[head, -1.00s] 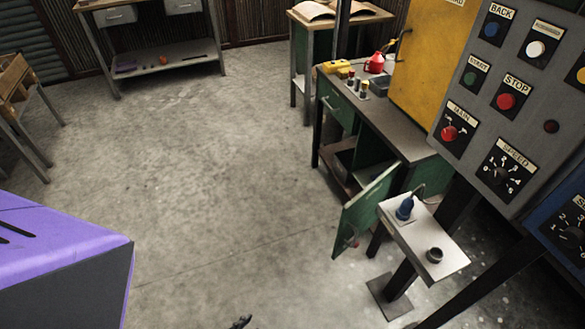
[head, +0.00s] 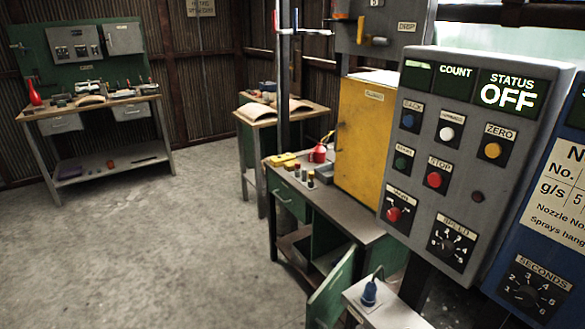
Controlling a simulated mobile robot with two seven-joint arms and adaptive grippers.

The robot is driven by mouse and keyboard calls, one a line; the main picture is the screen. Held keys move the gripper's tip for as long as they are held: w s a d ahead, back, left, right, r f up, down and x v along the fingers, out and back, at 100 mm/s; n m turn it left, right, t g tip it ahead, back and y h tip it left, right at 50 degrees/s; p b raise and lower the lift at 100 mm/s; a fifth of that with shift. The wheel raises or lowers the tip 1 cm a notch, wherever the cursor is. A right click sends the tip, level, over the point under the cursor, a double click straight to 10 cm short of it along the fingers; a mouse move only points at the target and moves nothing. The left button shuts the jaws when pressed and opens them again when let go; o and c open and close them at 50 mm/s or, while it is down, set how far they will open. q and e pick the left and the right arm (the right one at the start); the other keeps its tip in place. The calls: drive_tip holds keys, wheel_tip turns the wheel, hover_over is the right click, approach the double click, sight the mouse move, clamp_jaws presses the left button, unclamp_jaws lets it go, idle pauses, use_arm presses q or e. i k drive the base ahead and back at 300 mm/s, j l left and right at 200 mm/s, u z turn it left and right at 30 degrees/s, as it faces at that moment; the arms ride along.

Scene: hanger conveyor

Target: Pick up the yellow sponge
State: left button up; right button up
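A small yellow block (head: 281,160), which may be the yellow sponge, lies at the far left end of the green workbench's top (head: 340,205). It is too small to tell for certain. A red can (head: 319,153) stands just right of it, and several small bottles (head: 304,174) stand in front. Neither of my grippers shows in the head view.
The grey control panel (head: 466,193) with a STATUS OFF display fills the right. The bench's green door (head: 333,288) hangs open beside a small stand (head: 390,312). The concrete floor (head: 150,250) at left is clear.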

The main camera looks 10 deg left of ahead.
sight(290, 166)
drive_tip(key=i+j+z, duration=0.15)
drive_tip(key=z, duration=0.3)
drive_tip(key=i+j+z, duration=0.1)
drive_tip(key=j+z, duration=0.35)
drive_tip(key=i+j+z, duration=0.15)
drive_tip(key=j, duration=0.3)
drive_tip(key=j+z, duration=0.2)
drive_tip(key=j, duration=0.3)
drive_tip(key=i+j, duration=0.1)
drive_tip(key=j, duration=0.45)
drive_tip(key=i+j+z, duration=0.1)
drive_tip(key=j, duration=0.45)
